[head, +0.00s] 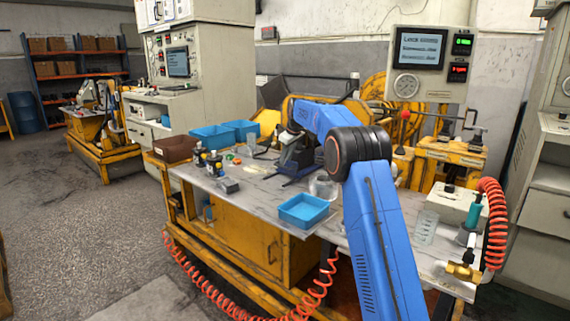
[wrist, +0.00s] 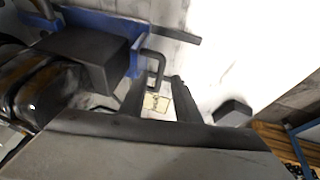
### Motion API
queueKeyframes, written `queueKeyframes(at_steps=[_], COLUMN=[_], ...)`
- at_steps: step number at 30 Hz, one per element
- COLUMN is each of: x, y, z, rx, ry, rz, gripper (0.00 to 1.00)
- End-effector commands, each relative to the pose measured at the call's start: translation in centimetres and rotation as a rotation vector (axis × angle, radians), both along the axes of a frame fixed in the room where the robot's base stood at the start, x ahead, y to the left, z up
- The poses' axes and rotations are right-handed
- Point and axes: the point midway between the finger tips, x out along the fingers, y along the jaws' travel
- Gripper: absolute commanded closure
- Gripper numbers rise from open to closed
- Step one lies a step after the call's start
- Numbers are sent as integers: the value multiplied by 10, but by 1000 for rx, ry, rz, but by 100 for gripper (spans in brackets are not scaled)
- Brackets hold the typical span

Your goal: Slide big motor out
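My gripper (wrist: 158,92) shows its two dark fingers apart in the wrist view, with bare bench and a small pale yellow label between them; nothing is clasped. A blue bracket with a black block (wrist: 92,60) is just beyond and left of the fingers. A black bent handle (wrist: 156,62) stands just past the fingertips. A glossy dark rounded body (wrist: 38,88) lies at the left edge; I cannot tell whether it is the big motor. In the head view my blue arm reaches over the bench to a dark cluster (head: 293,160), where gripper and fixture cannot be separated clearly.
The grey bench top (head: 262,205) holds a blue tray (head: 304,210) at its front, a glass jar (head: 323,187), and small bottles (head: 206,160) at left. Blue bins (head: 212,137) and a brown box (head: 175,149) line the back left. A red coiled hose (head: 494,215) hangs at right.

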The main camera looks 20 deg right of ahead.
Motion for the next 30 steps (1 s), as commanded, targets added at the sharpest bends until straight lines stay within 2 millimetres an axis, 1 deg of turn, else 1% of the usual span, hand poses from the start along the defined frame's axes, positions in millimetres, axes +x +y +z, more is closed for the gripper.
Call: queueKeyframes(at_steps=[1, 3, 9, 19, 20, 21, 23, 28, 30], x=[3, 6, 12, 13, 13, 13, 13, 13, 11], y=[1, 2, 3, 3, 3, 3, 3, 3, 7], z=[-8, -15, -28, -30, -30, -30, -30, -29, -29], rx=[0, 0, 0, 0, 0, 0, 0, 0, 0], ry=[1, 1, 0, 0, 0, 0, 0, 0, 0], rz=[0, 0, 0, 0, 0, 0, 0, 0, 1], gripper=[71, 71, 71, 71, 78, 87, 100, 100, 100])
